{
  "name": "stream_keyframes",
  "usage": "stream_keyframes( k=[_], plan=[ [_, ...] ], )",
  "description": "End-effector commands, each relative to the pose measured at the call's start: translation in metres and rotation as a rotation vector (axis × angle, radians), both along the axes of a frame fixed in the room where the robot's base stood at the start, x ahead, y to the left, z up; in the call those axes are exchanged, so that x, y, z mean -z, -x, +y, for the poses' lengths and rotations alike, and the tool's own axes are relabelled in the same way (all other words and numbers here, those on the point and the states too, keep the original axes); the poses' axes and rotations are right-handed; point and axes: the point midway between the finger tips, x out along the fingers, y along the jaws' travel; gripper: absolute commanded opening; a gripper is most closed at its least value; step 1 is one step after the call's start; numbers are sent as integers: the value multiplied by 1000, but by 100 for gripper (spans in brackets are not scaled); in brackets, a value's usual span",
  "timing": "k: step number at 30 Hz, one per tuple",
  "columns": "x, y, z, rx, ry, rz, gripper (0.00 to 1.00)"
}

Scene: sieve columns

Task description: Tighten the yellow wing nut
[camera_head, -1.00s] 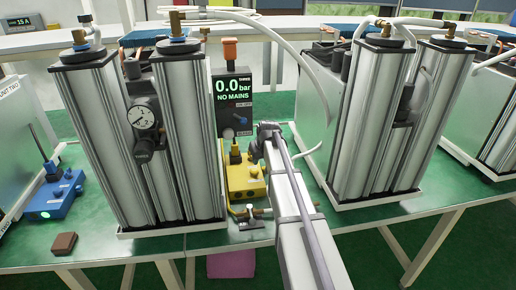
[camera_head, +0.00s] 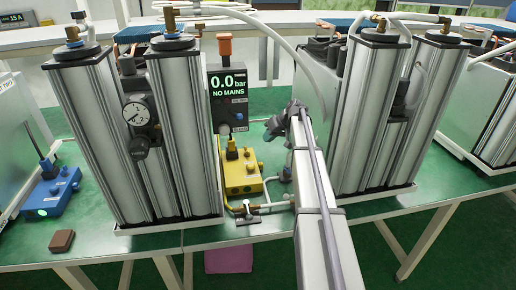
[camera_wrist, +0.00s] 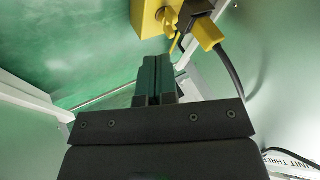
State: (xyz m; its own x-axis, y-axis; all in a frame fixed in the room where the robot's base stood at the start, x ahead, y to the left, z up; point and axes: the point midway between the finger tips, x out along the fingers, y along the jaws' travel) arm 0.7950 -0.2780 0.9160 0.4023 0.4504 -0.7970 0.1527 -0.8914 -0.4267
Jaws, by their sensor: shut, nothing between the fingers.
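The yellow box (camera_head: 240,177) sits on the green bench between the two silver column units, and its corner (camera_wrist: 147,22) shows at the top of the wrist view. A small yellow part on its face (camera_wrist: 168,17) may be the wing nut, but its shape is too small and cropped to be sure. A black and yellow plug (camera_wrist: 207,34) with a black cable is beside it. My gripper (camera_wrist: 157,62) is shut and empty, with its fingers pointing towards the box and apparently apart from it. In the head view my gripper (camera_head: 276,128) is above and right of the box.
The left column unit (camera_head: 150,130) with a gauge and the right column unit (camera_head: 375,120) flank the gap. A display reading 0.0 bar, NO MAINS (camera_head: 229,88) stands behind the box. Small pipe fittings (camera_head: 248,210) lie at the bench's front edge.

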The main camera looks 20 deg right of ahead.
Motion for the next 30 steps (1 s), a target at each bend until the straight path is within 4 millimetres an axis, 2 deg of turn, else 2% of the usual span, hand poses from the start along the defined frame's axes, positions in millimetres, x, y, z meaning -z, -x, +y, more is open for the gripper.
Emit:
stream_keyframes(
  k=[5, 15, 19, 30],
  plan=[
    [20, -7, 8, -1, 1, 0, 0],
    [74, -34, 37, 0, 2, 1, 0],
    [81, -39, 43, 3, 2, 1, 0],
    [79, -39, 47, 2, 2, 1, 0]
  ],
)
